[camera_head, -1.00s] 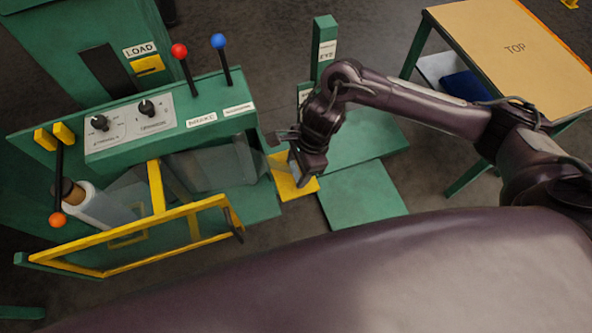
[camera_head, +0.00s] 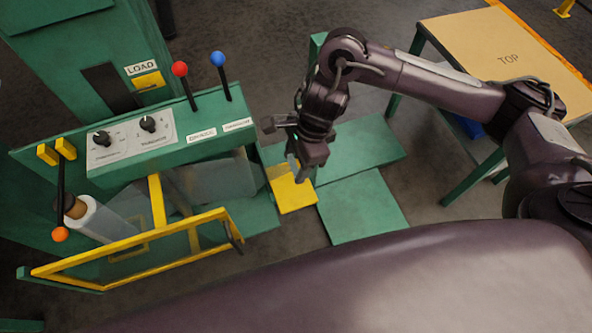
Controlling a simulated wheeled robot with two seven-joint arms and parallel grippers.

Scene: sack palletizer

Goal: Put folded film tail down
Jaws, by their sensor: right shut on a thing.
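The clear film (camera_head: 218,180) stretches as a see-through grey sheet from the film roll (camera_head: 98,219) at the left toward my right gripper (camera_head: 297,165). My right gripper points down above the yellow plate (camera_head: 294,195) and is shut on the film tail. The pinched bit of film is too small and too hidden by the fingers to make out. I cannot tell whether the fingertips touch the plate. My left gripper is not in view.
A green control box (camera_head: 170,130) with knobs and red and blue levers stands behind the film. A yellow-framed gate (camera_head: 140,255) is in front of it. Green floor plates (camera_head: 362,205) lie right of the yellow plate. A table marked TOP (camera_head: 500,50) stands at upper right.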

